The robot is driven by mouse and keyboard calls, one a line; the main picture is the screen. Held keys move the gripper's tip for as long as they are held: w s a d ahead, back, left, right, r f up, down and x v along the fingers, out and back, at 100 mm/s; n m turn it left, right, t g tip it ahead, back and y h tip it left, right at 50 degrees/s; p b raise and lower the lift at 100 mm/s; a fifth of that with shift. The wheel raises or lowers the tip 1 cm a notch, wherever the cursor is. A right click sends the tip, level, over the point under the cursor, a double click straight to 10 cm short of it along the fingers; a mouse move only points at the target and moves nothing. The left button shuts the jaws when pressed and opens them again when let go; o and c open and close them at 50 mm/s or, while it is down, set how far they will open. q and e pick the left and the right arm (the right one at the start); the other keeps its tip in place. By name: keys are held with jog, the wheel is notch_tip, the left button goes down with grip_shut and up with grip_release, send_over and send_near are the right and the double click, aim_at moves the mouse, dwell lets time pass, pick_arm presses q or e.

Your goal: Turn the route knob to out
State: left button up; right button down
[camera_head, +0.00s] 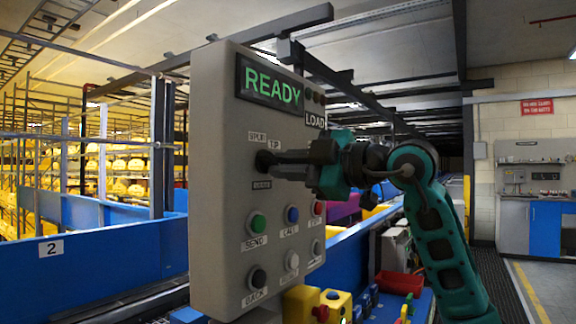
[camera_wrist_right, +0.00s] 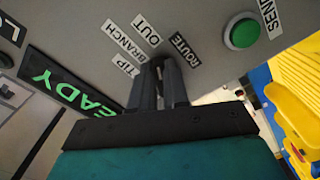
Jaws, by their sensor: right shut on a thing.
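A grey control panel (camera_head: 222,200) with a lit green READY display (camera_head: 269,84) stands in front of me. The dark route knob (camera_head: 263,160) is on its face, largely covered by my right gripper (camera_head: 279,161), which is shut on it. In the right wrist view the gripper's two fingers (camera_wrist_right: 160,82) close around the knob (camera_wrist_right: 157,62). Labels TIP (camera_wrist_right: 125,65), BRANCH (camera_wrist_right: 124,48), OUT (camera_wrist_right: 146,32) and ROUTE (camera_wrist_right: 185,49) surround it. The fingers hide where the knob points. My left gripper is not in view.
A red bin (camera_head: 399,283) and yellow boxes (camera_head: 334,303) stand right of the panel. Blue conveyor walls (camera_head: 90,256) run behind.

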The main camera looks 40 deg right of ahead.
jog(key=c, duration=1.1)
grip_release()
pick_arm(q)
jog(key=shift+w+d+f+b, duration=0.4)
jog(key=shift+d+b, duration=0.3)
jog(key=shift+b, duration=0.75)
pick_arm(e)
jog(key=shift+v, duration=6.5)
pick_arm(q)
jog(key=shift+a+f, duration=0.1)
